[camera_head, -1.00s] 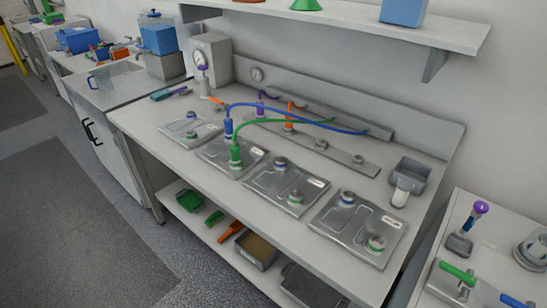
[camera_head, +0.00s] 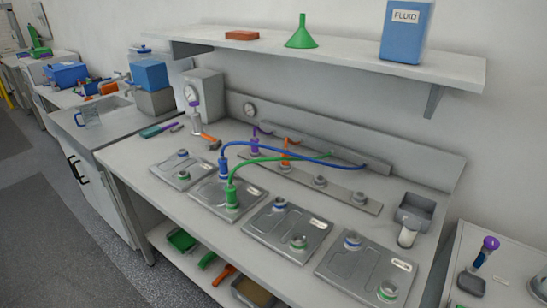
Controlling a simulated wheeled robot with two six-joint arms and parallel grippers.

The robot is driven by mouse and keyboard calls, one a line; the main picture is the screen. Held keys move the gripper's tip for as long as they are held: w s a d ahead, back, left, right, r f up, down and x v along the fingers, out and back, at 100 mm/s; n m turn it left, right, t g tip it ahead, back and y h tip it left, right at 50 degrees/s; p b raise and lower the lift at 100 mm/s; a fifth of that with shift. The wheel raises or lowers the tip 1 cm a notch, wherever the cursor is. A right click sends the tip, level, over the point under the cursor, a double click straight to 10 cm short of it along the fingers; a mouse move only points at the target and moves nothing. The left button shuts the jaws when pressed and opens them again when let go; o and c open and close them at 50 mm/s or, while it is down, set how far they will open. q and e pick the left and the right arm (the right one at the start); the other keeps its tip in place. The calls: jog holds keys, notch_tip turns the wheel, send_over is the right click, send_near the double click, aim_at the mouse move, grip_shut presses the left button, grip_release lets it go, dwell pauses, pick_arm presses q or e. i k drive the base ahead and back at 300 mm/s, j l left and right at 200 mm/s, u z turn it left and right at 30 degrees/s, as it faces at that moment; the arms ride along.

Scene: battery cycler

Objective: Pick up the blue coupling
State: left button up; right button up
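The blue coupling (camera_head: 223,167) stands upright at the end of a blue hose, on the back port of the second metal plate (camera_head: 246,207) from the left. The blue hose (camera_head: 290,154) arches right toward the rail at the back wall. A green coupling (camera_head: 232,195) on a green hose stands just in front of it on the same plate. Neither of my grippers shows in the head view.
The workbench (camera_head: 130,160) also carries other metal plates with ports, a grey bin (camera_head: 415,212) at the right, and a hammer (camera_head: 210,140) at the back left. A shelf (camera_head: 340,60) overhangs the back, holding a green funnel (camera_head: 301,34) and a blue fluid container (camera_head: 406,32).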

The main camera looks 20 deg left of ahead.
aim_at(223, 162)
jog(key=i+j+z, duration=0.2)
jog(key=j+z, duration=0.25)
jog(key=j, duration=0.7)
jog(key=j+z, duration=0.45)
jog(key=j, duration=0.7)
